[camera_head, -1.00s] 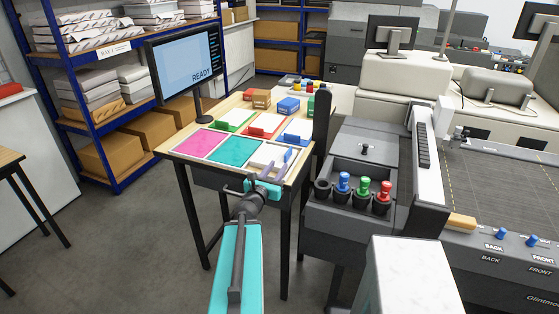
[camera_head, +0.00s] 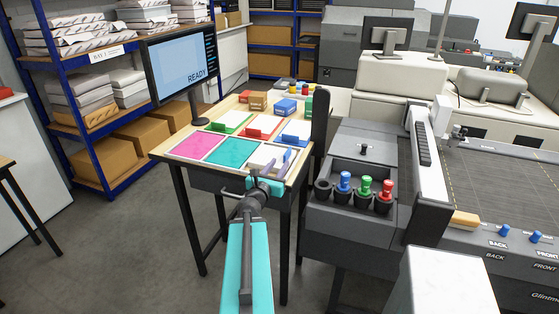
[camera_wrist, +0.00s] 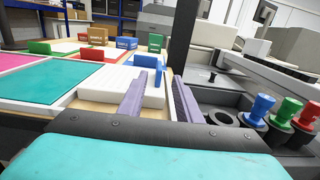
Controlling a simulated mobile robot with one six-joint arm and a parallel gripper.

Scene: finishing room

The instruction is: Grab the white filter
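The white filter appears to be the ribbed white block (camera_wrist: 100,86) at the front right of the table in the wrist view. It also shows in the head view (camera_head: 261,156), partly behind my gripper. My gripper (camera_wrist: 160,98) is open, with two purple fingers apart. In the wrist view the left finger covers part of the white block, and a small end of it shows between the fingers. I cannot tell whether the fingers touch it. My gripper is also at the table's front right in the head view (camera_head: 270,172).
Pink (camera_head: 193,145) and teal (camera_head: 233,150) panels lie beside the block. Green, red and blue handled trays stand behind. A dark printer with blue, green and red bottles (camera_head: 365,188) stands close right. A monitor (camera_head: 182,62) rises at the table's back left.

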